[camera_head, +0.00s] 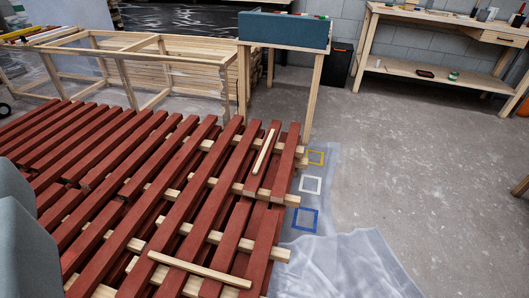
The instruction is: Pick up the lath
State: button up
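Many dark red painted battens (150,195) lie side by side in stacked layers, with pale unpainted strips between the layers. A short pale lath (263,152) lies on top near the right end of the stack, along the length of the battens. A longer pale lath (200,270) lies across the top of several battens at the lower middle. The pictures do not show which lath the task means. Smooth grey rounded parts of my gripper (22,245) fill the lower left edge, apart from both laths. No fingertips show.
A teal box (285,31) sits on a wooden stand just behind the stack. Plastic sheeting with yellow, white and blue (305,220) square frames lies on the floor to the right. A workbench (440,22) stands at the back right. Concrete floor (430,150) at right is clear.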

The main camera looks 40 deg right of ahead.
aim_at(257, 166)
jog(key=k+l, duration=1.05)
jog(key=k+l+u, duration=0.1)
jog(key=l, duration=1.8)
jog(key=i+l, duration=1.3)
jog(key=l, duration=0.15)
jog(key=k+l, duration=0.15)
